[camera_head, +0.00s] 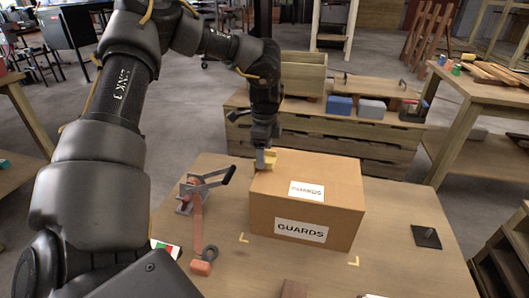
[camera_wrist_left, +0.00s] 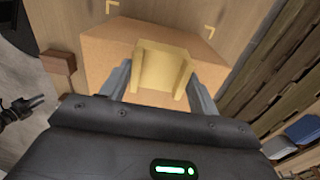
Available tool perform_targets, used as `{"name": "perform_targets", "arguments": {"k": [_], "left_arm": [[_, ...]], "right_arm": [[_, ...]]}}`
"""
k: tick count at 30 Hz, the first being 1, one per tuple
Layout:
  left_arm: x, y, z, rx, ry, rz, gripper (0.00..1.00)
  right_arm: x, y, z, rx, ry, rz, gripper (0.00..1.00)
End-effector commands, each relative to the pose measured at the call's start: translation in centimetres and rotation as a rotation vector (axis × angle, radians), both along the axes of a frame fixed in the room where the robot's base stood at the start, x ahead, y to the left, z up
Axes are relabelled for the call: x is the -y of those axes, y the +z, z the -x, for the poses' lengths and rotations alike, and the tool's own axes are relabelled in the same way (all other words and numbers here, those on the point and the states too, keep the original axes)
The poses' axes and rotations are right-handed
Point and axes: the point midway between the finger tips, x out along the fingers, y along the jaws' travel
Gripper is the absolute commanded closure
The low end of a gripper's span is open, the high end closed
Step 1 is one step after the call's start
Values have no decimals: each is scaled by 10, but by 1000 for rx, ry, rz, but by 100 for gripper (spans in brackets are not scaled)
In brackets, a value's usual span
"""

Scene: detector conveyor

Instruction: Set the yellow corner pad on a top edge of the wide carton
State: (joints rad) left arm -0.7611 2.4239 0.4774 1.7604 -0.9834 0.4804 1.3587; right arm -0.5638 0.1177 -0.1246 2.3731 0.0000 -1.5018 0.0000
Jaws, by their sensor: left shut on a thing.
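The wide carton (camera_head: 308,201) stands on the wooden table, with white "GUARDS" labels on its top and front. It also shows in the left wrist view (camera_wrist_left: 108,52). My left gripper (camera_head: 264,160) is at the carton's back-left top corner, pointing down. It is shut on the yellow corner pad (camera_wrist_left: 163,68), whose sides sit between the two fingers. In the head view a small part of the pad (camera_head: 270,154) shows beside the fingers at the carton's top edge. I cannot tell whether the pad touches the carton. My right gripper is not in view.
A clamp-like tool (camera_head: 203,188) with a black handle and an orange strap lies left of the carton. A dark square plate with a peg (camera_head: 427,237) is at the right. Yellow corner marks (camera_head: 353,261) lie on the table. A wooden bench (camera_head: 345,135) stands behind.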

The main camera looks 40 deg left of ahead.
Motion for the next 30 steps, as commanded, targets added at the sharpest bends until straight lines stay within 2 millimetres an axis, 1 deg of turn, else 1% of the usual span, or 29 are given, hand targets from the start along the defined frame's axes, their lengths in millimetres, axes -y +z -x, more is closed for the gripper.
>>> {"name": "perform_targets", "arguments": {"k": [20, 21, 26, 27, 30], "left_arm": [[0, -18, 0, 0, 0, 0, 63], [0, -17, 0, 0, 0, 0, 36], [0, -17, 0, 0, 0, 0, 15], [0, -17, 0, 0, 0, 0, 13], [0, -17, 0, 0, 0, 0, 13]], "right_arm": [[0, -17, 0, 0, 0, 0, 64], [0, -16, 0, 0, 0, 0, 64], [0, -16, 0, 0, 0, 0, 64], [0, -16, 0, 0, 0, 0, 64], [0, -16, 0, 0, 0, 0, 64]]}}
